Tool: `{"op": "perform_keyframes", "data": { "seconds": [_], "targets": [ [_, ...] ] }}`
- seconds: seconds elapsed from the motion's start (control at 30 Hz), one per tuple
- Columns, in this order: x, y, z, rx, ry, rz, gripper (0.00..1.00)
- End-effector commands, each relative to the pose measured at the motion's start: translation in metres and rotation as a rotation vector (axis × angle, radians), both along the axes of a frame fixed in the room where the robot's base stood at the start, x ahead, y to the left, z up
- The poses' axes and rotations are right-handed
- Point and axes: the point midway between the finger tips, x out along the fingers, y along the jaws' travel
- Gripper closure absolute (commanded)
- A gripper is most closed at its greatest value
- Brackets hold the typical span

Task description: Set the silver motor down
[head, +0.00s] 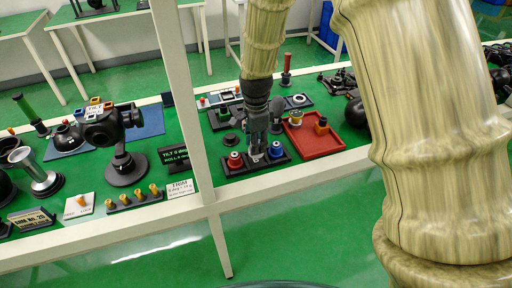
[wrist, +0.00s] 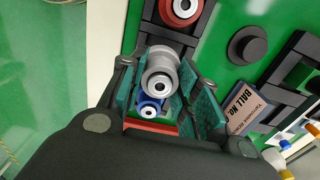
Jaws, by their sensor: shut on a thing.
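The silver motor (wrist: 160,72) sits between the green-padded fingers of my gripper (wrist: 158,88) in the wrist view. My gripper is shut on it. In the head view my gripper (head: 257,150) points down over the middle of a dark holder (head: 240,171). The red motor (head: 235,160) stands in the holder to the left and the blue motor (head: 276,149) to the right. In the wrist view the red motor (wrist: 182,9) is above the silver one and the blue motor (wrist: 150,107) below, partly covered. I cannot tell whether the silver motor touches the holder.
A red tray (head: 316,143) with small parts lies just right of the holder. A dark round disc (wrist: 248,45) and a label block (wrist: 247,108) lie nearby. A camera gimbal (head: 118,140) stands left, beyond a white post (head: 185,100). The table's front edge is close.

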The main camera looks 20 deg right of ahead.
Motion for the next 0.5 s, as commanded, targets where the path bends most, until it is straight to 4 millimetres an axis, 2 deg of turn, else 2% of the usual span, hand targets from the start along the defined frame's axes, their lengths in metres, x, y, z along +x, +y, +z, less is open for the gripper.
{"op": "perform_keyframes", "data": {
  "seconds": [0.17,0.5],
  "targets": [
    [0.005,-0.002,-0.003,0.0,0.001,0.0,0.97],
    [0.004,-0.002,-0.033,0.001,0.001,-0.001,0.97]
  ]
}}
